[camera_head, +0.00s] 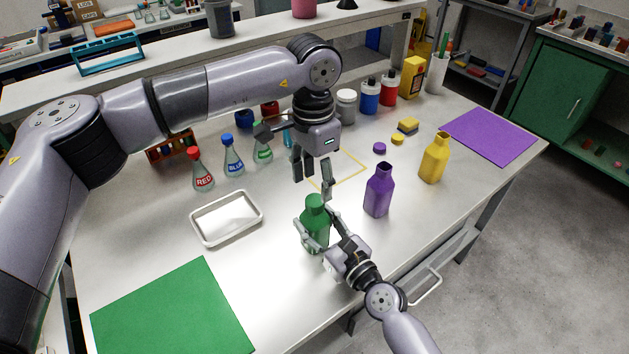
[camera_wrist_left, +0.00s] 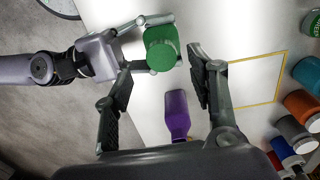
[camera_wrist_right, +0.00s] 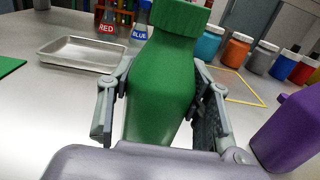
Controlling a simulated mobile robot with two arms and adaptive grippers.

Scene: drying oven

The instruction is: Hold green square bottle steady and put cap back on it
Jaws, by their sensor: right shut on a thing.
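The green square bottle (camera_head: 315,238) stands upright near the table's front edge. My right gripper (camera_head: 317,224) is shut on its sides; the right wrist view shows the green body (camera_wrist_right: 160,90) between the fingers. The green cap (camera_head: 314,201) sits on top of the bottle; its ribbed side shows in the right wrist view (camera_wrist_right: 185,17) and its round top in the left wrist view (camera_wrist_left: 161,53). Whether it is fully seated I cannot tell. My left gripper (camera_head: 312,181) is open and empty just above the cap, fingers pointing down and apart from it.
An open purple bottle (camera_head: 378,195) stands close on the right, with a yellow bottle (camera_head: 434,160) beyond. A purple cap (camera_head: 379,148) and yellow cap (camera_head: 397,140) lie behind them. A white tray (camera_head: 195,225), flasks and a green mat (camera_head: 170,310) are at left.

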